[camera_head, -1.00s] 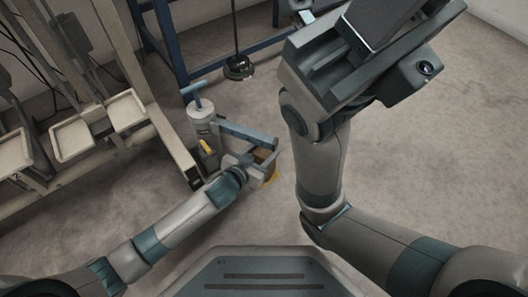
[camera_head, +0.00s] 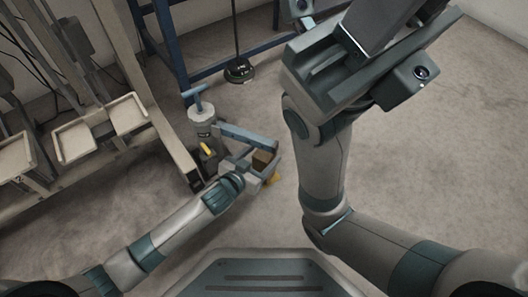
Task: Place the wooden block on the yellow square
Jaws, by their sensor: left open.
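The wooden block (camera_head: 262,159) is a small brown block by the fingers of my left gripper (camera_head: 268,156). The gripper is open, with the block seen between its fingers; I cannot tell whether a finger touches it. The yellow square (camera_head: 273,180) shows only as a small yellow patch just below the gripper and block, mostly hidden by them. My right gripper (camera_head: 375,30) is raised high at the upper right, away from the block, and its fingertips are not clear.
A grey-white canister with a blue T-handle (camera_head: 200,112) stands just left of the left gripper, with a small yellow-topped item (camera_head: 207,150) near it. A shelf frame with pale trays (camera_head: 74,140) is at left. A blue frame (camera_head: 172,55) stands behind. Floor at right is clear.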

